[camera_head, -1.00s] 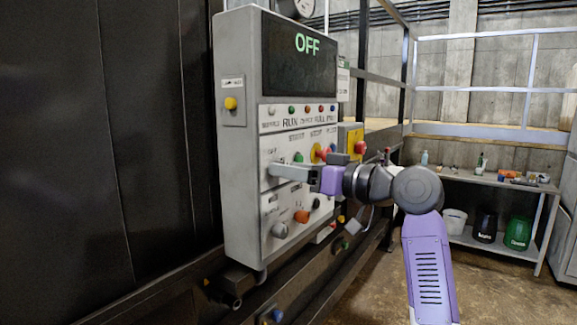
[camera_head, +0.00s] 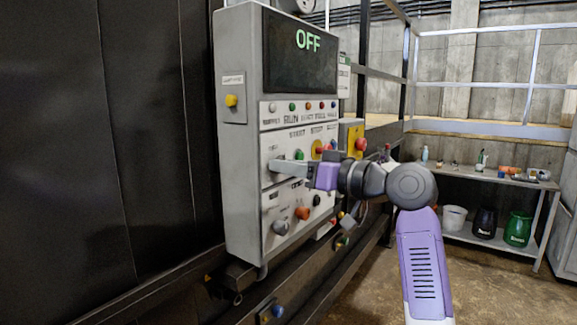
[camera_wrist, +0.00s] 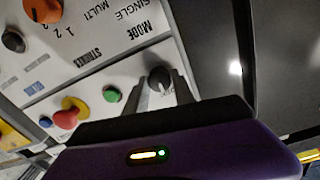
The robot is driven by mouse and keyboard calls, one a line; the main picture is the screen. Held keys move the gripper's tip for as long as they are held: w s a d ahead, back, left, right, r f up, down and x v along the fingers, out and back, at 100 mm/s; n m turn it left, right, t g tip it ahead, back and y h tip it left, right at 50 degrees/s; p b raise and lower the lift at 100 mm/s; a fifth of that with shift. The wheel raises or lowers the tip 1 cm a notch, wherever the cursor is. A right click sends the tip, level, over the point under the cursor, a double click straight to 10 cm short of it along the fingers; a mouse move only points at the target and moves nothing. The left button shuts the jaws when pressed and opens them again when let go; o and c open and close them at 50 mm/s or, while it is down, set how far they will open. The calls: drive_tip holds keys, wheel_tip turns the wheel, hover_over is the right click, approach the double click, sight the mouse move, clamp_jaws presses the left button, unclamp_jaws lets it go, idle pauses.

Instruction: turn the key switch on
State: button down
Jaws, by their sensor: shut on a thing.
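The key switch (camera_wrist: 159,77) is a small dark round knob with a pale key-like part, beside the MODE lettering in the wrist view. My gripper (camera_wrist: 162,88) has its two grey fingers on either side of it and is shut on it. In the head view my gripper (camera_head: 273,166) reaches the left side of the grey control panel (camera_head: 240,190); its fingers hide the key switch there. The panel's display (camera_head: 298,55) reads OFF in green. The key's exact angle is hard to tell.
A green button (camera_wrist: 112,94), a red mushroom button (camera_wrist: 68,116) and an orange knob (camera_wrist: 42,11) sit near the switch. A dark metal wall (camera_head: 100,140) stands left. A bench (camera_head: 480,179) with small items and bins stands at the right, past open floor.

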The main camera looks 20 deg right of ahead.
drive_tip(key=shift+r, duration=0.1)
drive_tip(key=shift+d+m+p, duration=0.2)
drive_tip(key=shift+m+p, duration=4.85)
drive_tip(key=shift+m, duration=0.65)
drive_tip(key=c, duration=1.1)
unclamp_jaws()
drive_tip(key=shift+o, duration=0.2)
